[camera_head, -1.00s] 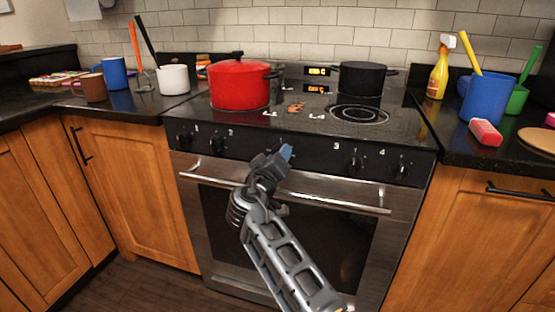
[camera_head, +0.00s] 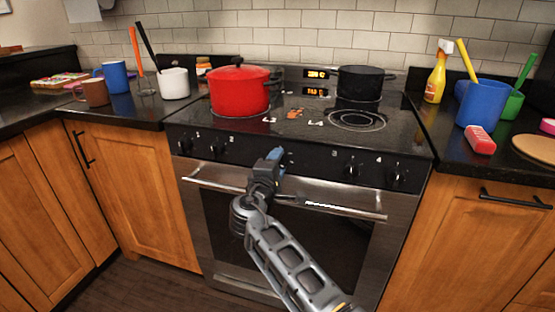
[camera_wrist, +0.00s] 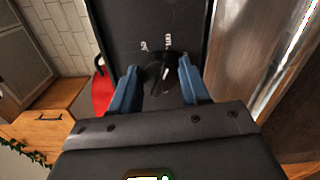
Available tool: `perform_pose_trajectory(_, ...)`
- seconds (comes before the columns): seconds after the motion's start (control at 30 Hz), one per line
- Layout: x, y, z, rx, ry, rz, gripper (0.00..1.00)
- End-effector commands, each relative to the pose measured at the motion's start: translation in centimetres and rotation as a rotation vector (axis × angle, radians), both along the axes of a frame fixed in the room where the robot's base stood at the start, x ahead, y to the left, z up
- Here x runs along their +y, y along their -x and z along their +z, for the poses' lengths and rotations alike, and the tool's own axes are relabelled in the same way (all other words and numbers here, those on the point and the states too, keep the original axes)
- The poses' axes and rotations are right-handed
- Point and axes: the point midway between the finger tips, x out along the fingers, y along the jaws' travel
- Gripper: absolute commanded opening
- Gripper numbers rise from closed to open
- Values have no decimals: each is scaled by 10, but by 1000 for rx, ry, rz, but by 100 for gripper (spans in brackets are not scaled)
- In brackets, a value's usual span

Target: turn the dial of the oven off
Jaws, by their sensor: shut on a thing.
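The oven (camera_head: 290,235) is a stainless steel range with a black control panel (camera_head: 315,157) that carries several black dials. My gripper (camera_head: 272,160) is at the middle of the panel, above the oven door handle. It covers the middle dial in the head view. In the wrist view, my gripper's blue fingers (camera_wrist: 160,88) stand on either side of the black dial (camera_wrist: 158,75) and are shut on it. The dial's grip shows a white mark and sits tilted. Small white markings are on the panel just beyond it.
The door handle (camera_head: 340,208) runs just below my gripper. A red pot (camera_head: 238,92) and a black pot (camera_head: 360,82) stand on the cooktop. Counters with mugs (camera_head: 93,92) and a blue container (camera_head: 485,103) flank the range.

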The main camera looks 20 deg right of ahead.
Motion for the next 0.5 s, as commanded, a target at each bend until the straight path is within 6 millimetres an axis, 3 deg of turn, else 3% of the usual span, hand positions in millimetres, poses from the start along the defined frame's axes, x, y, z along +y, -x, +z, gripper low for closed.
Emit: perform_pose_trajectory(0.5, 1, 0, 3, 292, 398, 3, 15)
